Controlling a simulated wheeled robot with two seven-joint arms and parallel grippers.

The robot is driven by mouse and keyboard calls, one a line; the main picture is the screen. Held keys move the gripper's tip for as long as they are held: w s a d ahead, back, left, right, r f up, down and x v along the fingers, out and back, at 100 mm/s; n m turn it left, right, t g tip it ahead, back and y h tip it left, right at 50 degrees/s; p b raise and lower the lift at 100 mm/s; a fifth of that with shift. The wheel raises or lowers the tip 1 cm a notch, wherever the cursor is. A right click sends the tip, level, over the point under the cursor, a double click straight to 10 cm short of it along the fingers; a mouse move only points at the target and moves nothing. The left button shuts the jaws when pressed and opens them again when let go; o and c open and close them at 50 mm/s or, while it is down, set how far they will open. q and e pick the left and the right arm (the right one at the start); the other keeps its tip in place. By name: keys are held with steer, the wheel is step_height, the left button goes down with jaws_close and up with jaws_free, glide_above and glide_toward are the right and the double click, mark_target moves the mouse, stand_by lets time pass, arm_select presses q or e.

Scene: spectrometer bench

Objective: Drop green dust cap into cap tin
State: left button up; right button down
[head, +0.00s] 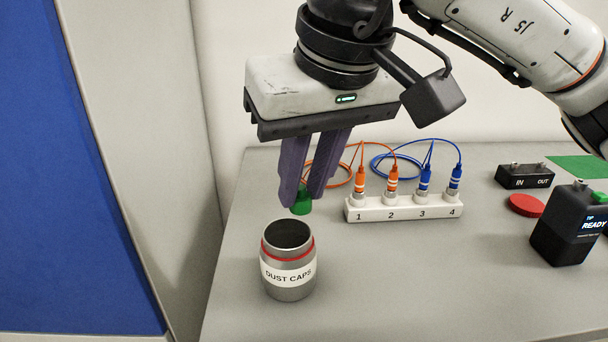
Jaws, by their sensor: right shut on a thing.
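My right gripper (303,199) comes down from the top with its purple fingers shut on the green dust cap (301,205). The cap hangs at the fingertips, slightly above and behind the cap tin's mouth in the picture. The cap tin (289,274) is a steel cylinder with a red band and a "DUST CAPS" label. It stands upright and open on the bench, and its dark inside shows no contents that I can make out. My left gripper is not in view.
A white numbered block (404,209) holds orange and blue fibre connectors behind and right of the tin. Farther right are a red disc (526,205), a black IN/OUT box (524,176), a black device reading READY (566,225) and a green mat (578,167). The bench front is clear.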

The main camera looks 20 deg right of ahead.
steer(key=c, duration=1.5)
jaws_free()
steer(key=p+v, duration=0.1)
steer(key=v, duration=0.9)
steer(key=shift+s+r, duration=0.15)
